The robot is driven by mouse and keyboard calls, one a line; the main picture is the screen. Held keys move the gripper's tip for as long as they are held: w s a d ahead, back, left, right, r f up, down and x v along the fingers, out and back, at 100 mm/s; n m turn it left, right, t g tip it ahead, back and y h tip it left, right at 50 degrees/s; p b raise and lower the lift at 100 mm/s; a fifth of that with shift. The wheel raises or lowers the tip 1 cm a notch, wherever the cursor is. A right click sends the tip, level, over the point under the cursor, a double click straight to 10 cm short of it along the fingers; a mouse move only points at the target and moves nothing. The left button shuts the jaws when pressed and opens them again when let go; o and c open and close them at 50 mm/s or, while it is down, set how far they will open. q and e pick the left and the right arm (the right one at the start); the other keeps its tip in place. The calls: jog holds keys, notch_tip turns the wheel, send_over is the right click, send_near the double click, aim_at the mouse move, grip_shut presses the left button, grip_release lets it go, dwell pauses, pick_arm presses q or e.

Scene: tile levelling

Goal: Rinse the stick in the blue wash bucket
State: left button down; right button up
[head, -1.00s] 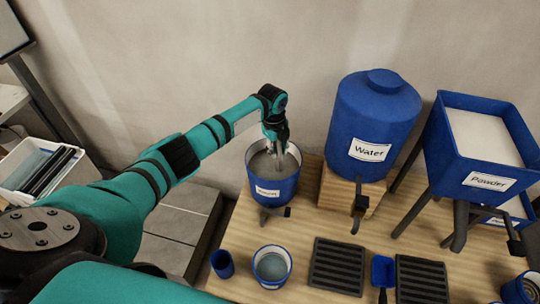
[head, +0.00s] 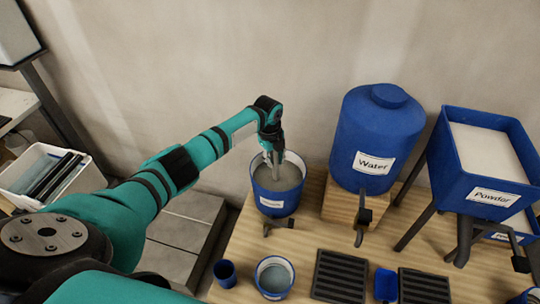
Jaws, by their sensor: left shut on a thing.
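The blue wash bucket (head: 272,203) stands at the back left of the wooden table, with a white label and greyish liquid inside. My left gripper (head: 275,152) is above the bucket, pointing down, shut on a thin grey stick (head: 276,168). The stick's lower part reaches into the bucket and its end is hidden in the liquid. My right gripper is not in view.
A blue water tank (head: 374,130) with a tap stands on a wooden block right of the bucket. A blue powder hopper (head: 487,195) is farther right. A smaller bucket (head: 273,294), a blue cup (head: 225,273) and black racks (head: 340,277) stand in front.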

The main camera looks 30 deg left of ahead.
pick_arm(q)
jog(key=shift+r, duration=0.1)
dwell(0.3)
notch_tip(320, 180, up, 14)
jog(key=p, duration=1.1)
jog(key=shift+f+p, duration=0.25)
jog(key=shift+p, duration=0.15)
